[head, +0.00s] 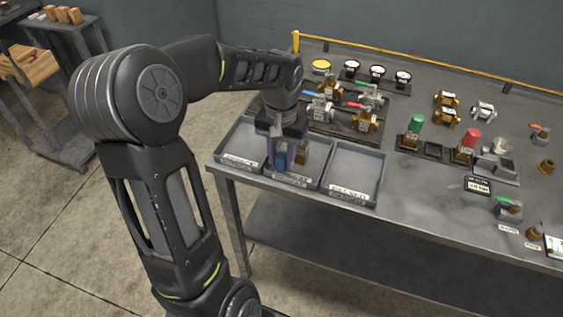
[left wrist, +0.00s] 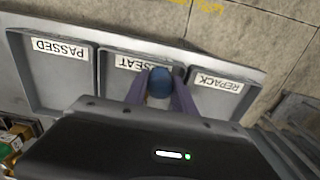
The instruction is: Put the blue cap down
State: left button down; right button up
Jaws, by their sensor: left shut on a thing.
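The blue cap (head: 281,161) is between the fingers of my left gripper (head: 280,155), low over the middle tray in the head view. In the left wrist view the blue cap (left wrist: 160,82) shows between the two purple fingertips of my left gripper (left wrist: 161,92), which is shut on it. The middle tray (head: 290,181) has a label that reads "...SEAT" in the wrist view. I cannot tell whether the cap touches the tray floor. My right gripper is not in view.
The left tray (head: 239,160) is labelled REPACK and the right tray (head: 350,194) PASSED; both look empty. Behind stand valves (head: 366,121) on a dark board, gauges (head: 377,71), and green (head: 416,131) and red (head: 470,140) capped parts. A yellow rail (head: 420,60) runs along the back.

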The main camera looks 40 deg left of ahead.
aim_at(281, 155)
pick_arm(q)
jog(key=shift+f, duration=1.2)
jog(key=shift+f, duration=0.1)
jog(key=c, duration=1.3)
grip_release()
notch_tip(281, 155, up, 12)
jog(key=shift+r, duration=0.15)
